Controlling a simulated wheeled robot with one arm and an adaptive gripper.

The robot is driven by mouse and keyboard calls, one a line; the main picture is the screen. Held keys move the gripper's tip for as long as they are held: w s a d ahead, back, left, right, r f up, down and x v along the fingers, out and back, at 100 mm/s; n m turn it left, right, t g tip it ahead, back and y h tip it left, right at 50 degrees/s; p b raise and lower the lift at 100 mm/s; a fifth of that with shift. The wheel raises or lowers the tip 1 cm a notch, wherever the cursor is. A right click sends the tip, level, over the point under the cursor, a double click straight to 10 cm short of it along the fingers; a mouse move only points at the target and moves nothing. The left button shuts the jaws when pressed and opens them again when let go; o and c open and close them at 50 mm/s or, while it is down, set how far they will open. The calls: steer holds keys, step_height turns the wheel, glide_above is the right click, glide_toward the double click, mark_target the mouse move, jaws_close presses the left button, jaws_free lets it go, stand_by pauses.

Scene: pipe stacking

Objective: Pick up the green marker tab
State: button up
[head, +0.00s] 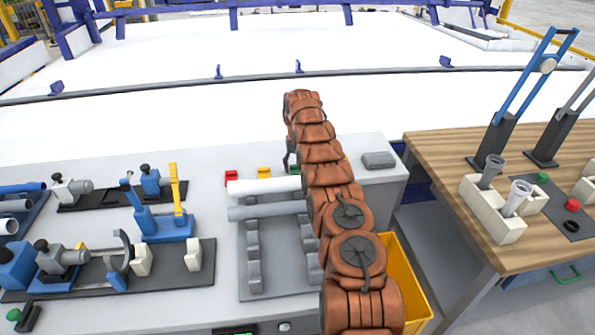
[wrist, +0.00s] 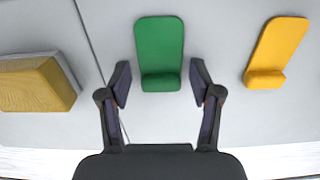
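The green marker tab (wrist: 159,50) lies on the light grey bench top in the wrist view, with its raised lip nearest my gripper. My gripper (wrist: 160,84) is open, with one finger on each side of the tab's lip end. A gap shows between each finger and the tab, and nothing is held. In the head view only a small part of the green tab (head: 295,169) shows beside my arm, which hides the rest. My gripper (head: 290,160) is mostly hidden there too.
A yellow-orange tab (wrist: 275,52) lies right of the green one in the wrist view, and a grey block with a yellowish face (wrist: 40,82) lies left. In the head view a red tab (head: 231,177), white pipe (head: 265,187) and grey rack (head: 253,255) stand close by.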

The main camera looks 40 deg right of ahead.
mark_target(296, 170)
steer(key=c, duration=0.7)
steer(key=shift+r, duration=0.1)
steer(key=shift+r, duration=0.8)
step_height(296, 170, up, 2)
steer(key=shift+r+p, duration=0.15)
steer(key=shift+p, duration=0.15)
step_height(296, 170, up, 2)
steer(key=shift+r+p, duration=0.25)
steer(key=shift+p, duration=0.85)
step_height(296, 170, up, 3)
steer(key=p, duration=0.3)
steer(key=shift+r, duration=0.2)
